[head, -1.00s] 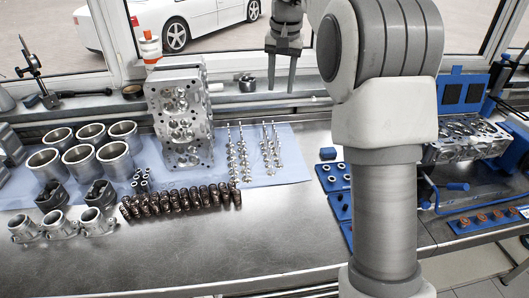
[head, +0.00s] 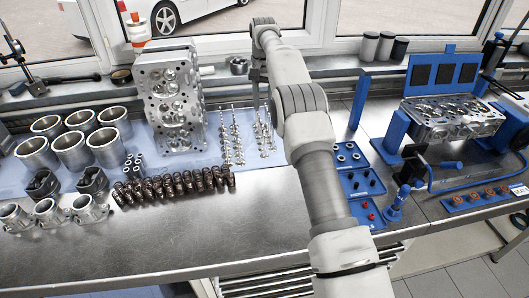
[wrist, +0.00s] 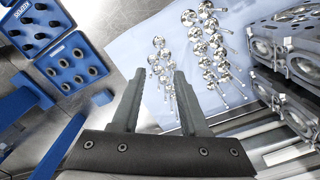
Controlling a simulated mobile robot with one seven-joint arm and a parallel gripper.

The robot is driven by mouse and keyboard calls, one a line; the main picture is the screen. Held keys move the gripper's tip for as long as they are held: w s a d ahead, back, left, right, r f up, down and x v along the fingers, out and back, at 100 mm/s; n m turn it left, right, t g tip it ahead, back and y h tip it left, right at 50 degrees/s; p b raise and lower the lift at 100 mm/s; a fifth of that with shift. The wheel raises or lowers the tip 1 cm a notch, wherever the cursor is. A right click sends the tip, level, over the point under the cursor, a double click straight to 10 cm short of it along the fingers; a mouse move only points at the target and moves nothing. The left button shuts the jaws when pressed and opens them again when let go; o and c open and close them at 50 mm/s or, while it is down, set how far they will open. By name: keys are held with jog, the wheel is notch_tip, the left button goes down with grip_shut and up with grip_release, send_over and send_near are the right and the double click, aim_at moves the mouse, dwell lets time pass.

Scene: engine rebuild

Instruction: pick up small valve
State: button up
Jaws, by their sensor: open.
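Several shiny valves lie in two groups on a light blue cloth, their round heads and thin stems showing. In the head view one group (head: 230,140) is nearer the upright cylinder head, and the other (head: 264,132) is beside my arm. In the wrist view the group away from the cylinder head (wrist: 161,63) lies beyond my fingertips, and the other group (wrist: 207,48) is to the right. I cannot tell surely which group is the small valves. My gripper (wrist: 160,75) is open and empty above the cloth. In the head view my arm partly hides it.
The upright cylinder head (head: 170,95) stands close to the valves. Blue trays (head: 360,184) are on the other side of my arm. A second cylinder head (head: 450,118) sits farther right.

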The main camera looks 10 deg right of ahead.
notch_tip(320, 180, down, 10)
send_over(265, 153)
jog(key=shift+w+f, duration=0.15)
jog(key=shift+f, duration=2.75)
jog(key=shift+c, duration=0.3)
grip_shut()
